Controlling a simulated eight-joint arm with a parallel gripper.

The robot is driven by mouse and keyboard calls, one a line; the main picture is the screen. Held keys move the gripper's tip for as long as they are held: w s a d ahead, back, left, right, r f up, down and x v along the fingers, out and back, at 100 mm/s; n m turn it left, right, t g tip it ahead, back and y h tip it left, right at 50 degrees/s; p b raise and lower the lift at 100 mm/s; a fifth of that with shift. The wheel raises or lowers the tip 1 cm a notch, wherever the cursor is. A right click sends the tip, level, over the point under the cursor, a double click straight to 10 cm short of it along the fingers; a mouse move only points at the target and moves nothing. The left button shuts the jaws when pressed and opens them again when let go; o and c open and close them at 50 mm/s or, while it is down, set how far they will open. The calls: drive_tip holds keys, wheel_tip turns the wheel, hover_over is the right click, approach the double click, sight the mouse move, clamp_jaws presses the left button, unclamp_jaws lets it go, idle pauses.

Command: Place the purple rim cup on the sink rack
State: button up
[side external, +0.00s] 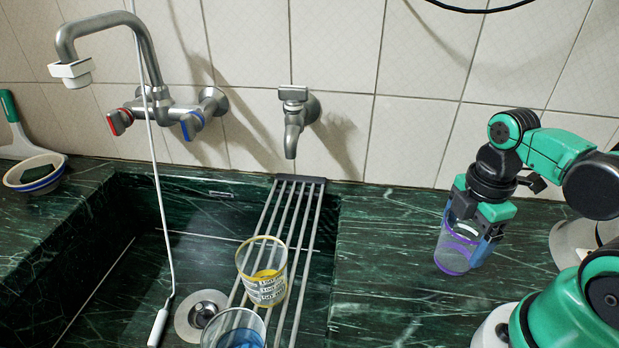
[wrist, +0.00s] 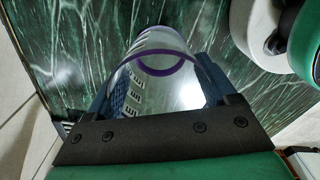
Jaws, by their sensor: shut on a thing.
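The purple rim cup (side external: 459,249) is clear, with a purple ring, and is in my gripper (side external: 476,222) at the right of the side view. My gripper is shut on the cup's sides. The cup is slightly tilted, over the green marble counter; whether its base touches the counter is hard to tell. In the wrist view the cup (wrist: 165,70) lies between the two blue finger pads of my gripper (wrist: 165,95), and its purple ring and printed marks show. The sink rack (side external: 310,217), a set of grey bars, spans the sink at the centre.
A yellow-rimmed measuring cup (side external: 262,270) stands on the rack. A cup with blue content (side external: 236,335) is at the bottom edge, partly cut off. A wall tap (side external: 293,120) is above the rack's far end. The counter (side external: 385,255) between rack and gripper is clear.

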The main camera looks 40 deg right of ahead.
sight(458, 249)
drive_tip(key=shift+f, duration=1.35)
drive_tip(key=shift+f, duration=0.1)
drive_tip(key=shift+f, duration=0.15)
drive_tip(key=o, duration=1.2)
drive_tip(key=shift+r, duration=0.2)
